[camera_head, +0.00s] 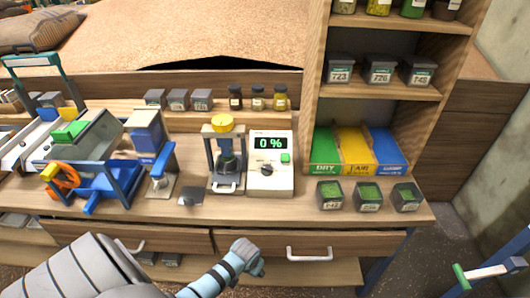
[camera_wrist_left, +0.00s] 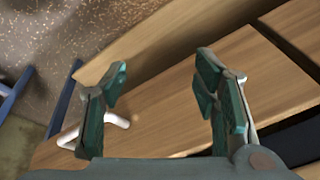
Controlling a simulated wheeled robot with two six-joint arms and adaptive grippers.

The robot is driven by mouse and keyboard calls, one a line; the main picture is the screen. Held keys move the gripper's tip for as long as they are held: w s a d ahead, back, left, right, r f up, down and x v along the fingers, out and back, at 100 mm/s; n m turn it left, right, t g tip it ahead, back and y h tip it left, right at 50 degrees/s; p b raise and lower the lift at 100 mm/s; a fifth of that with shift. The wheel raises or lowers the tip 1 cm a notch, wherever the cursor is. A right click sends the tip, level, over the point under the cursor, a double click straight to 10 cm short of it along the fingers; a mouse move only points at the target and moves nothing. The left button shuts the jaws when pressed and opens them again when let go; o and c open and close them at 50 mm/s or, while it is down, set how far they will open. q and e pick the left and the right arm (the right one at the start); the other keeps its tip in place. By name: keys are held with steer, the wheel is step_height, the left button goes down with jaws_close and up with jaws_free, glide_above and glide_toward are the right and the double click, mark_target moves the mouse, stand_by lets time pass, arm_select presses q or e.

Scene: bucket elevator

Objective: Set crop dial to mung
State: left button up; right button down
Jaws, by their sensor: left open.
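The white meter (camera_head: 270,185) stands on the bench, its display (camera_head: 270,143) reading 0 %. The dark round crop dial (camera_head: 266,170) is on its front, with a green button (camera_head: 285,158) at its upper right. The dial's labels are too small to read. My left gripper (camera_head: 250,258) is below and in front of the meter, by the drawer fronts, apart from the dial. In the left wrist view its teal-padded fingers (camera_wrist_left: 162,75) are spread and empty, with wooden drawer fronts and a white handle (camera_wrist_left: 106,118) behind. My right gripper is not in view.
A press with a yellow knob (camera_head: 222,123) stands directly left of the meter. To the right are colored bins (camera_head: 355,168) and sample cups (camera_head: 368,195). Jars (camera_head: 258,97) line the ledge behind. A white drawer handle (camera_head: 309,254) protrudes below the bench edge.

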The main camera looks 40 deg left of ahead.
arm_select(q)
steer(key=w+a+r+t+p, duration=0.1)
steer(key=w+r+p, duration=0.4)
steer(key=r, duration=1.2)
steer(key=n+y+b, duration=0.1)
steer(key=n, duration=0.3)
glide_toward(267, 168)
steer(key=b+x, duration=0.4)
steer(key=x, duration=0.5)
steer(key=shift+w, duration=0.1)
steer(key=shift+r, duration=0.1)
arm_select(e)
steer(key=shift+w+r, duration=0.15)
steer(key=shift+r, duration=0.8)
arm_select(q)
steer(key=shift+c, duration=0.2)
steer(key=c, duration=1.1)
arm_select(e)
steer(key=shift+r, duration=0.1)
